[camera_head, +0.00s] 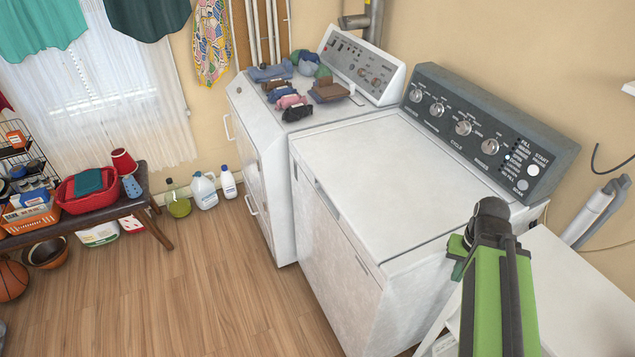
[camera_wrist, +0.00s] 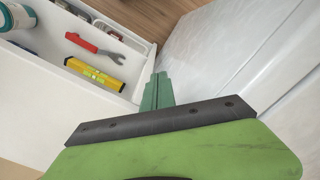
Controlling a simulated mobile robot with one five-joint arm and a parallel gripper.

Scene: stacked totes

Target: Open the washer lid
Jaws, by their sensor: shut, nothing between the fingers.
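The white washer (camera_head: 335,255) stands in the middle right of the head view, with a dark control panel along its back. Its lid (camera_head: 390,175) is flat on top and closed. My gripper (camera_head: 457,262) is beside the washer's near right corner in the head view, partly hidden behind my green arm. In the wrist view the green fingers (camera_wrist: 158,80) are together and empty. The washer's pale side (camera_wrist: 225,45) is to the right of them there, apart from the fingers as far as I can tell.
A white open drawer or tray (camera_wrist: 60,65) holds a yellow level (camera_wrist: 95,74) and a red-handled wrench (camera_wrist: 95,45). A second machine (camera_head: 270,150) with folded clothes stands left of the washer. A bench (camera_head: 110,210) is at the left. Floor before the machines is clear.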

